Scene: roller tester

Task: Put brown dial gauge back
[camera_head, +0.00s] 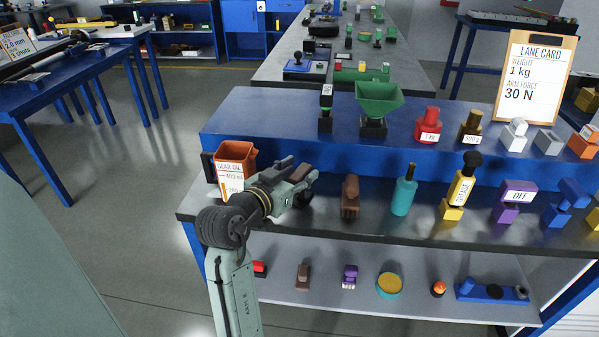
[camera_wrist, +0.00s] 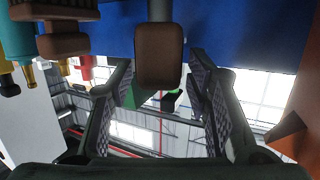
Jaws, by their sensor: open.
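My gripper (camera_head: 305,178) is open above the dark bench top, near the front of the blue raised shelf. In the wrist view my gripper (camera_wrist: 160,95) has its fingers spread either side of a brown block on a grey stem (camera_wrist: 158,58), which looks like the brown dial gauge; contact is not visible. The head view mostly hides this block behind the gripper. Another brown object (camera_head: 350,197) stands to the right of the gripper and also shows in the wrist view (camera_wrist: 62,42). I cannot tell its kind.
An orange gear oil bin (camera_head: 235,160) stands left of the gripper. A teal bottle (camera_head: 404,190) and a yellow grease bottle (camera_head: 458,188) stand to the right. The blue raised shelf (camera_head: 270,128) runs behind. A lower shelf (camera_head: 330,298) holds several items, including a brown one (camera_head: 303,277).

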